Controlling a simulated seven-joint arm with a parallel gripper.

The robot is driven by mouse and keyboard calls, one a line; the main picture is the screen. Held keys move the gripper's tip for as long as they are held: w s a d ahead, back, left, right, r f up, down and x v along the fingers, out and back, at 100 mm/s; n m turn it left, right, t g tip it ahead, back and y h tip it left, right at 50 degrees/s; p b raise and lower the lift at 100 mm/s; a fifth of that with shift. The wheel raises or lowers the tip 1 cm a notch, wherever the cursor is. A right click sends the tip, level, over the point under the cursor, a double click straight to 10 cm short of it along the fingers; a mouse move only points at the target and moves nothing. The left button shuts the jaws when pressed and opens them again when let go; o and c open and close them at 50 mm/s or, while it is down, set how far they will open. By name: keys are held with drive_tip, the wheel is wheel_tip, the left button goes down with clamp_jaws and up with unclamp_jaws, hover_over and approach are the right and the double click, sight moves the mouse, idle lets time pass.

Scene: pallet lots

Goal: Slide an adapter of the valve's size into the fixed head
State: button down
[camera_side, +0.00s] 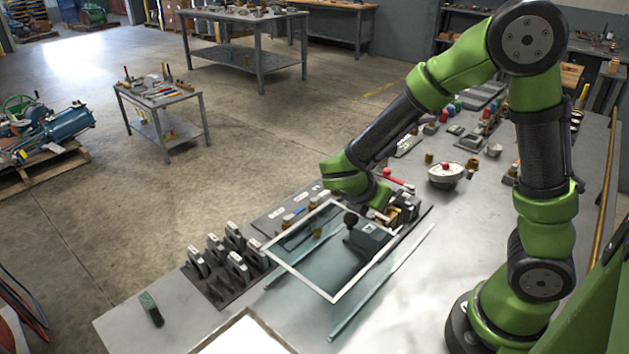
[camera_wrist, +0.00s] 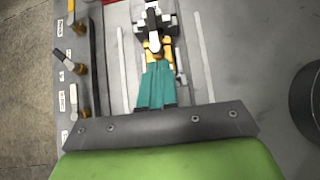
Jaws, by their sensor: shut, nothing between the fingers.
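My gripper (camera_side: 380,207) is low over the bench, at the back edge of a clear white-edged panel. It is shut and empty; its fingertips are hard to make out in the side view. A grey block with a black knob (camera_side: 370,238), perhaps the fixed head, shows behind the panel. Several grey upright pieces (camera_side: 238,268), possibly the adapters, stand in a dark rack at the left. Small brass fittings lie along a labelled grey strip (camera_side: 272,222); in the wrist view, brass fittings (camera_wrist: 80,108) sit beside labels. I cannot tell which fitting is the valve.
The clear panel (camera_side: 334,298) and pale rails (camera_side: 385,280) stand around the grey block. A green object (camera_side: 151,308) is at the left corner.

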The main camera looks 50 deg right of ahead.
sight(386, 216)
drive_tip(key=shift+x, duration=1.2)
drive_tip(key=shift+d, duration=1.15)
drive_tip(key=v, duration=1)
drive_tip(key=shift+a, duration=0.15)
drive_tip(key=c, duration=1.8)
unclamp_jaws()
